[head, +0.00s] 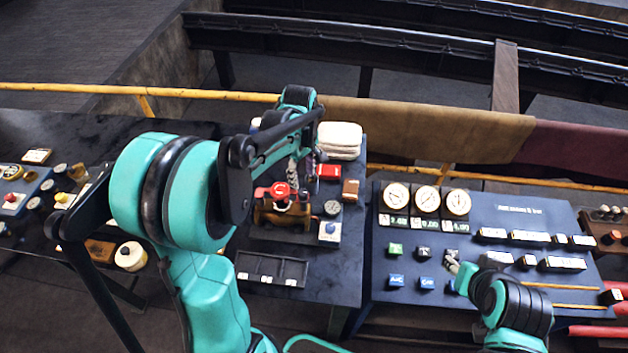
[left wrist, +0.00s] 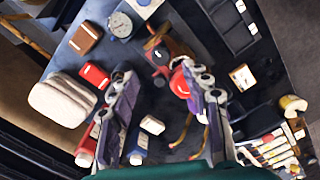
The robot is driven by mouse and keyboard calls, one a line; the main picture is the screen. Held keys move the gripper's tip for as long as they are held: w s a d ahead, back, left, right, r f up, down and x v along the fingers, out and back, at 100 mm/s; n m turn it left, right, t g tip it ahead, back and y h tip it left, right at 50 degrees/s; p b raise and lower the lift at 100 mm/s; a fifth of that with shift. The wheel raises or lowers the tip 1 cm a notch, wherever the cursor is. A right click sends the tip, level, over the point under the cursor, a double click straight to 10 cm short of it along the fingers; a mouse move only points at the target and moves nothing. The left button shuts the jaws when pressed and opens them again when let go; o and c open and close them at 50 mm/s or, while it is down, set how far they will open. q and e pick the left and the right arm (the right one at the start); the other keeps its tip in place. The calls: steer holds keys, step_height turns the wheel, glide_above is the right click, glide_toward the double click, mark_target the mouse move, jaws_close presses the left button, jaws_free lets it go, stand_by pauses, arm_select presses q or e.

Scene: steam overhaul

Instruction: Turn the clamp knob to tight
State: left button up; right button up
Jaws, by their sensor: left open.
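A red round knob (head: 281,190) with a white mark sits on top of a brown, brass-like fitting (head: 298,214) on the middle table; no label shows that it is the clamp knob. The left wrist view shows the red knob (left wrist: 179,84) partly behind one finger. My left gripper (head: 300,168) is above and just behind the fitting, pointing down. In the left wrist view its two fingers (left wrist: 155,78) are spread with nothing between them; I cannot tell whether one touches the knob. My right gripper (head: 453,264) is small and low over the blue panel, its jaws unclear.
A round gauge (head: 332,208) and a blue button (head: 329,229) stand beside the fitting. A white cloth stack (head: 340,139), red box (head: 329,171) and brown block (head: 350,190) lie behind. A black tray (head: 271,268) is in front. The blue panel (head: 520,215) stands right.

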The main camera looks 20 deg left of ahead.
mark_target(303, 192)
arm_select(q)
step_height(303, 192, down, 8)
steer(key=shift+r+b, duration=0.15)
steer(key=shift+b, duration=0.3)
jaws_close()
